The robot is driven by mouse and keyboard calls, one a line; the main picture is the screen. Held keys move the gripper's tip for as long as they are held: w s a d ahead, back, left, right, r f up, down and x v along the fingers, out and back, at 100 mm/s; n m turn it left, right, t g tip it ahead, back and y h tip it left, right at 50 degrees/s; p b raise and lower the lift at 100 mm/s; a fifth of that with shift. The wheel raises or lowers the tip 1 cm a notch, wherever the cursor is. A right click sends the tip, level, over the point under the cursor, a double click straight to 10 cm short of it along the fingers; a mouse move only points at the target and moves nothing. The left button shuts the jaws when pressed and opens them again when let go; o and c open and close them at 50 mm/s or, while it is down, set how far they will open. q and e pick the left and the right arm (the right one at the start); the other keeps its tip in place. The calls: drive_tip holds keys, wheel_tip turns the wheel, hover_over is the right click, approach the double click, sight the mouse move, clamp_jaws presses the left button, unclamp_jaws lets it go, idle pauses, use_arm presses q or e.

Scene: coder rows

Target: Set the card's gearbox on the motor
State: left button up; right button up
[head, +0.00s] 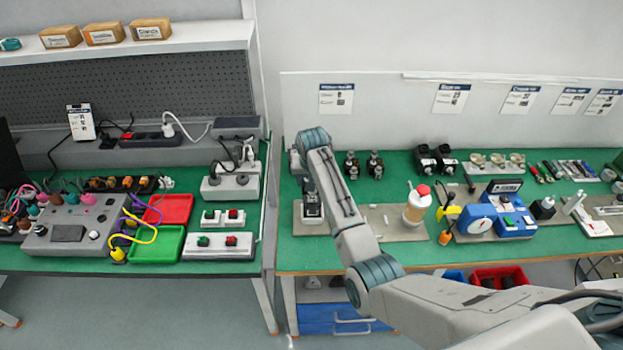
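My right arm reaches in from the lower right. Its gripper (312,212) points down over the left end of the right bench, above a beige mat (311,228). Its fingers are too small to tell whether they are open or hold anything. Two small black units (351,166) stand upright behind the arm, and two black units with round faces (434,160) stand further right. I cannot tell which of these is a motor or a gearbox. Several printed cards hang on the wall, the nearest one (336,98) above the bench; their text is unreadable. My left gripper is not in view.
The left bench holds a grey control box (72,231), red tray (169,208) and green tray (157,245). A gap separates the benches.

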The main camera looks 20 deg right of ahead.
drive_tip(key=shift+w+d, duration=0.1)
drive_tip(key=shift+d, duration=0.05)
drive_tip(key=shift+p, duration=0.45)
drive_tip(key=shift+f, duration=0.15)
idle(0.3)
drive_tip(key=shift+f+b, duration=0.3)
drive_tip(key=shift+f, duration=0.5)
drive_tip(key=shift+f, duration=0.15)
drive_tip(key=shift+f+b, duration=0.7)
drive_tip(key=shift+f, duration=0.5)
